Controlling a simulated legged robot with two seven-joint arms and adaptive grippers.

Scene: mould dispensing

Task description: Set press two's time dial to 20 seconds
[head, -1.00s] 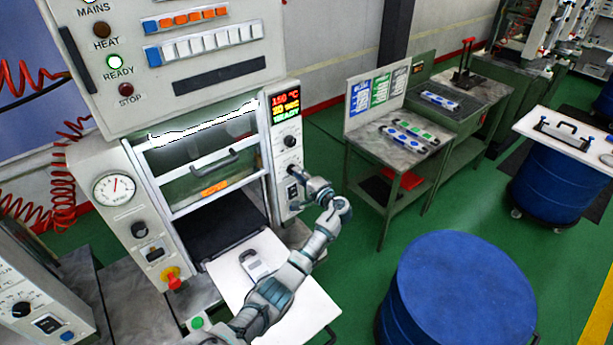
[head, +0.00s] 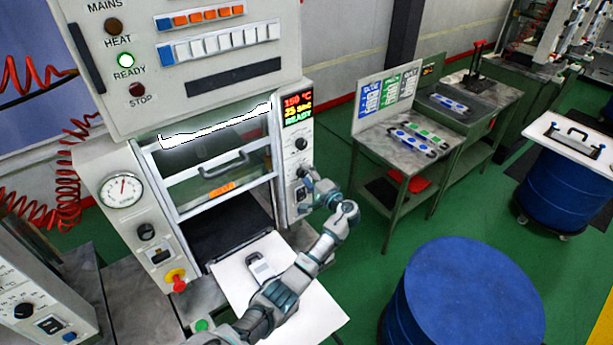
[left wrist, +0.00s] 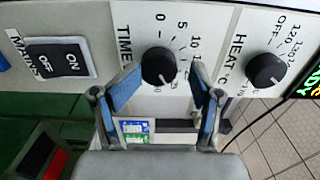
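The black time dial (left wrist: 159,66) is on the press's pale control panel (head: 294,125), marked TIME with numbers around it. Its white line points down and right, past the 15 mark. My left gripper (left wrist: 165,73) straddles the dial, with one finger close to its left side and a gap on the right; I cannot tell whether the left finger touches. In the head view my left gripper (head: 304,178) is at the panel and largely hides this dial. The display (head: 297,109) shows 150 °C, what looks like 25 sec, and READY. My right gripper is out of view.
The heat dial (left wrist: 265,69) is beside the time dial, above it on the panel. The mains switch (left wrist: 59,60) is on the other side. A white plate (head: 236,278) lies before the press opening. A blue drum (head: 465,285) stands to the right.

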